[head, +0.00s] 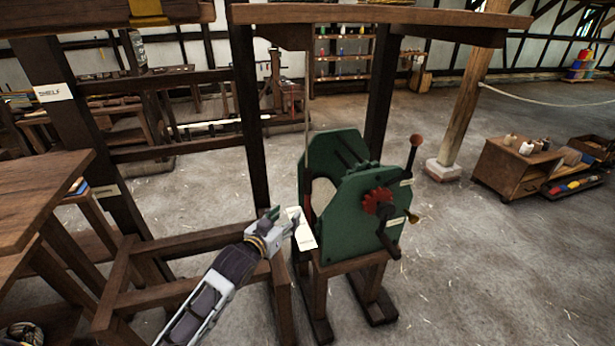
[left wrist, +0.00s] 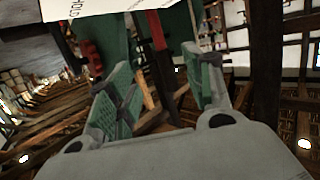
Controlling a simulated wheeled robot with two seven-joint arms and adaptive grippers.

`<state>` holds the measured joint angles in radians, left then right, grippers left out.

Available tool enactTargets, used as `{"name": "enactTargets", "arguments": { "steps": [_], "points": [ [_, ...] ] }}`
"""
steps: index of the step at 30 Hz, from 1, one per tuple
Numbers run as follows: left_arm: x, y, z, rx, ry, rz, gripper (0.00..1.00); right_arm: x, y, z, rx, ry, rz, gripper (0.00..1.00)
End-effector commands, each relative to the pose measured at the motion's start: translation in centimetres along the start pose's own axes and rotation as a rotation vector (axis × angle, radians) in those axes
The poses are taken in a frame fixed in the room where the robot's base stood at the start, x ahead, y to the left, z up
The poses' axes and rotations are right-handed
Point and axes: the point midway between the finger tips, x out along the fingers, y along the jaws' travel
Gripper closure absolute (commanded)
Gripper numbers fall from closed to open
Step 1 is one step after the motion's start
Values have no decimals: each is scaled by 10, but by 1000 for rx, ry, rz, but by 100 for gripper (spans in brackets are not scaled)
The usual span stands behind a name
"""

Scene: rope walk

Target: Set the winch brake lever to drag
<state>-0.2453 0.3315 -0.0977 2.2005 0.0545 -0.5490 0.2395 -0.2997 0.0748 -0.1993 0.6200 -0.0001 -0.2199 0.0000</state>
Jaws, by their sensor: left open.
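The green winch (head: 352,207) stands on a wooden stand, with a red gear (head: 377,199) and a crank with a round wooden knob (head: 417,141) on its right side. A white label plate (head: 302,229) is at its left side; in the left wrist view the plate (left wrist: 88,8) carries text that seems to read "HOLD". A narrow dark-red bar (left wrist: 157,35), probably the brake lever, appears between my open left fingers in that view; its depth is unclear. My left gripper (head: 277,215) is just left of the plate in the head view. My right gripper is not visible.
A wooden frame post (head: 247,110) and low beam (head: 180,243) stand close around my left arm. A wooden top (head: 380,14) hangs over the winch. A low cabinet (head: 510,168) stands at the right, with clear floor before it.

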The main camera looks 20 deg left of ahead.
Motion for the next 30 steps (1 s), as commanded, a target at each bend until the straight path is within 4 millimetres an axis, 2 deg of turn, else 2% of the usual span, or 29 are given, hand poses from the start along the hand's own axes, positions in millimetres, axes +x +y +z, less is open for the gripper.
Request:
{"name": "enactTargets", "arguments": {
  "steps": [3,9,30],
  "points": [
    [7,-4,-27,0,98,17,49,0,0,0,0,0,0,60],
    [12,-6,-53,-4,194,38,49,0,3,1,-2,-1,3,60],
    [18,-7,-57,-5,207,41,49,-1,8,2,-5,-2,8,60]
  ]
}}
